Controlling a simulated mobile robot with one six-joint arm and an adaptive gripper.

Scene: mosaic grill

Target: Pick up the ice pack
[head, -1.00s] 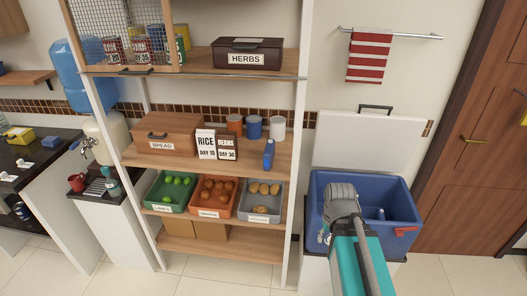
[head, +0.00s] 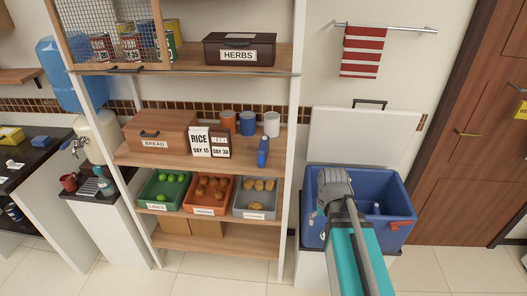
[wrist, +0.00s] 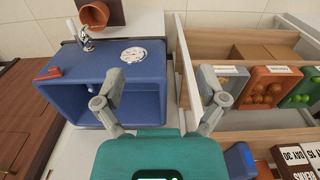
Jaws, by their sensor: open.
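I cannot clearly identify an ice pack. A small pale object (head: 377,208) is partly visible inside the open blue cooler (head: 405,190) in the head view. My gripper (head: 335,182) is over the left part of the cooler and hides some of its inside. In the wrist view the cooler (wrist: 70,70) lies on the left, with its opening partly behind my left-hand finger. My gripper (wrist: 161,78) is open there, its fingers wide apart with nothing between them.
The cooler's white lid (head: 365,135) stands open behind it. A shelf unit left of the cooler holds bins of limes (head: 168,190), orange-brown produce (head: 211,194) and potatoes (head: 256,196). A blue bottle-like item (head: 263,152) stands on the shelf above. A wooden door is at right.

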